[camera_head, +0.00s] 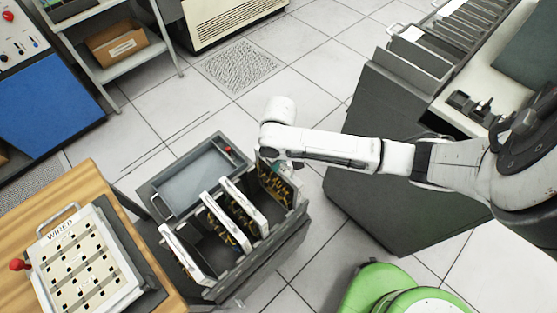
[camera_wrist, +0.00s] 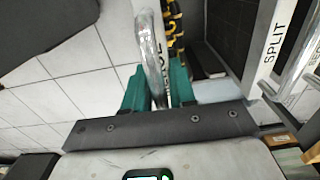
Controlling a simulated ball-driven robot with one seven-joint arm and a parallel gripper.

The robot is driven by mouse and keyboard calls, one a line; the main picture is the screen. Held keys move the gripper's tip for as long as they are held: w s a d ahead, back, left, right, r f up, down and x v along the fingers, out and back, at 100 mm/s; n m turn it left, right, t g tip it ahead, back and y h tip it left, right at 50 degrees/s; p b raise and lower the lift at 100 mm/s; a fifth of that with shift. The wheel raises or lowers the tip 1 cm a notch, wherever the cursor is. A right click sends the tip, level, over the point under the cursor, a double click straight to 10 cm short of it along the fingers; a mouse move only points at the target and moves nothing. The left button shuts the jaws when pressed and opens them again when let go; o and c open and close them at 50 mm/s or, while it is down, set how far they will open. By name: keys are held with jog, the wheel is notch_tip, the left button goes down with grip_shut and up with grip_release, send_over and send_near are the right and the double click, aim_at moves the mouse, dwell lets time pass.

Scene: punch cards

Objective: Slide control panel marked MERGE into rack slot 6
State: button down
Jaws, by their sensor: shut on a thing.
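My gripper (camera_head: 272,166) is over the right end of the dark rack (camera_head: 268,250). In the wrist view its teal fingers (camera_wrist: 158,92) are shut on the chrome handle (camera_wrist: 150,45) of a panel whose label is partly hidden, apparently MERGE. The held panel (camera_head: 279,186), with yellow and black wiring, hangs upright at the rack's right end. The arm partly covers it, so I cannot tell how deep it sits. A panel marked SPLIT (camera_wrist: 271,45) stands beside it in the wrist view. Slot numbers are not legible.
Three white-edged panels (camera_head: 226,222) stand in the rack, with a gap between the leftmost and the other two. A grey tray (camera_head: 190,180) adjoins the rack's far side. A wooden table (camera_head: 90,180) bears a WIRED board (camera_head: 80,262). A dark cabinet (camera_head: 385,200) stands right.

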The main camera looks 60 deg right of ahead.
jog(key=shift+f+b, duration=0.55)
jog(key=shift+f, duration=0.6)
jog(key=c, duration=0.9)
grip_release()
jog(key=shift+o, duration=0.3)
jog(key=shift+f, duration=0.15)
notch_tip(320, 180, up, 11)
